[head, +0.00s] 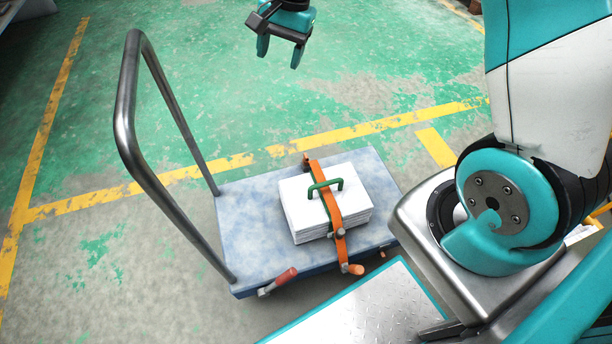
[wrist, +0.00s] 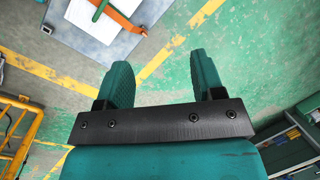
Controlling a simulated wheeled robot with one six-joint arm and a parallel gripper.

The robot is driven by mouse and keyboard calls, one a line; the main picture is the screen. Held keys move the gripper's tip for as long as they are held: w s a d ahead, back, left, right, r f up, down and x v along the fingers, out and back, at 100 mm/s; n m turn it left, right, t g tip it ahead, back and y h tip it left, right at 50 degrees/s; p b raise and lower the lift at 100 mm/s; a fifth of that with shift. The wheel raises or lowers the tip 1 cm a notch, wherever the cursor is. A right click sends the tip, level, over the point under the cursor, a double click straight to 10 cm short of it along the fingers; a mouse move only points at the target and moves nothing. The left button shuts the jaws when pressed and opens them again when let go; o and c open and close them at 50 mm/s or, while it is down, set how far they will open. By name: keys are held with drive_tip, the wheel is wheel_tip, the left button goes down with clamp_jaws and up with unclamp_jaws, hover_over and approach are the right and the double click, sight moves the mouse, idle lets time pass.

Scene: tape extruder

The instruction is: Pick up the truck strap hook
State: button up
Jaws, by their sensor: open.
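An orange strap (head: 327,197) runs over a white stack (head: 345,205) on a blue-grey platform cart (head: 245,235). One end, with a dark metal fitting (head: 306,159), is at the stack's far side; an orange end (head: 353,269) hangs at the cart's near edge. A green handle (head: 325,186) arches over the stack. I cannot tell for certain which fitting is the hook. The strap also shows at the top of the wrist view (wrist: 123,18). My gripper (head: 280,51) is open and empty, well apart from the strap, at the top of the head view; its fingers (wrist: 161,64) are spread.
The cart's metal push handle (head: 128,110) rises at its left. A red-gripped lever (head: 280,281) is at the cart's near edge. In the wrist view a yellow frame (wrist: 18,130) is at left and dark green crates (wrist: 290,150) at lower right. The green floor between is clear.

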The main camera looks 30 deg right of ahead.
drive_tip(key=w+d+f+m+b, duration=0.3)
drive_tip(key=d+f+b, duration=0.1)
drive_tip(key=f, duration=0.6)
drive_tip(key=w+d+f+m+b, duration=0.3)
drive_tip(key=d+f+b, duration=0.1)
drive_tip(key=f, duration=0.7)
drive_tip(key=m+h+b, duration=0.1)
drive_tip(key=m+b, duration=0.4)
approach(306, 155)
drive_tip(key=f+b, duration=0.2)
drive_tip(key=f, duration=0.1)
drive_tip(key=a+f+b, duration=0.1)
drive_tip(key=f+b, duration=0.2)
drive_tip(key=shift+a+f, duration=0.15)
drive_tip(key=shift+f, duration=0.1)
drive_tip(key=f+b, duration=0.1)
drive_tip(key=f, duration=0.1)
drive_tip(key=f+b, duration=0.3)
drive_tip(key=shift+w+a+f, duration=0.2)
drive_tip(key=shift+a+f, duration=0.15)
drive_tip(key=shift+r, duration=0.1)
drive_tip(key=c, duration=1)
drive_tip(key=shift+r, duration=0.1)
